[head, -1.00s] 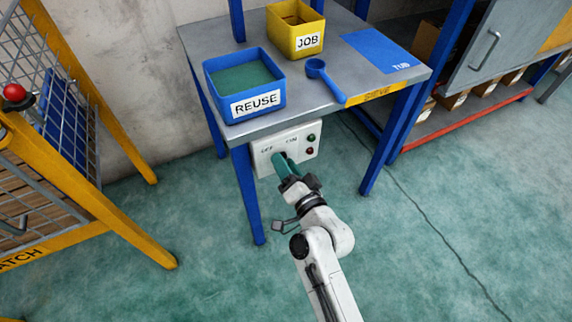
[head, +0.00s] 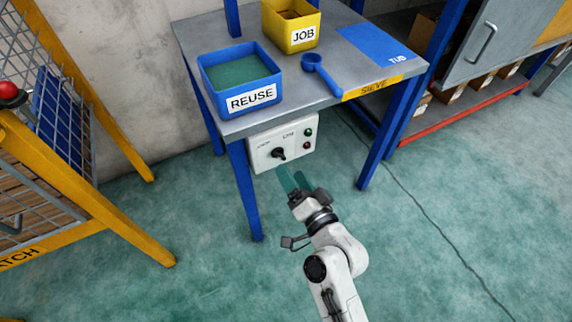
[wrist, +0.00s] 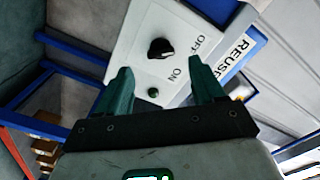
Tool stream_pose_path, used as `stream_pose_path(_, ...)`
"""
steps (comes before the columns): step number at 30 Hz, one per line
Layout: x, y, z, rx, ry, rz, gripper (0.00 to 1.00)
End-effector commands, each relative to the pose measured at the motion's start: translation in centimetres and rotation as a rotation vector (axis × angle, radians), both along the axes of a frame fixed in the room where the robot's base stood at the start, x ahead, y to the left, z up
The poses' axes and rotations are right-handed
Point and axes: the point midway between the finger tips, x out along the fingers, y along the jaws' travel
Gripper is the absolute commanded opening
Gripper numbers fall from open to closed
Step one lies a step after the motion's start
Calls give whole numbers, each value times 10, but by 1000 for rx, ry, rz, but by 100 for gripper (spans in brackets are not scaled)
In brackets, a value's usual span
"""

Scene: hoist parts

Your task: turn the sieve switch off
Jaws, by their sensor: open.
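The sieve switch is a black rotary knob (head: 278,153) on a pale control box (head: 254,157) under the front edge of the sieve bench. The knob also shows in the wrist view (wrist: 160,48), with OFF and ON printed beside it. I cannot tell for certain which label its pointer faces. My gripper (head: 289,172) is just below and in front of the box, with its green fingers toward it. In the wrist view my gripper (wrist: 160,67) is open and empty; the knob lies beyond the gap between the fingertips, apart from them.
A green button (head: 308,132) and a red one (head: 307,146) sit at the box's right. On the bench top (head: 330,92) are a blue REUSE tub (head: 278,88), a yellow JOB tub (head: 268,22) and a blue scoop (head: 325,75). A blue bench leg (head: 246,195) stands left of my gripper.

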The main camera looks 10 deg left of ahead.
Motion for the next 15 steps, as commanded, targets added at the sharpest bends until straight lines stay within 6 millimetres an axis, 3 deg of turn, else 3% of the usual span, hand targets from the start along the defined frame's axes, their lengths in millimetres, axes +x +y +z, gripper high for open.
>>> stream_pose_path(6,-31,-21,-1,0,1,-1,68)
stream_pose_path(15,-44,-29,0,0,0,0,68)
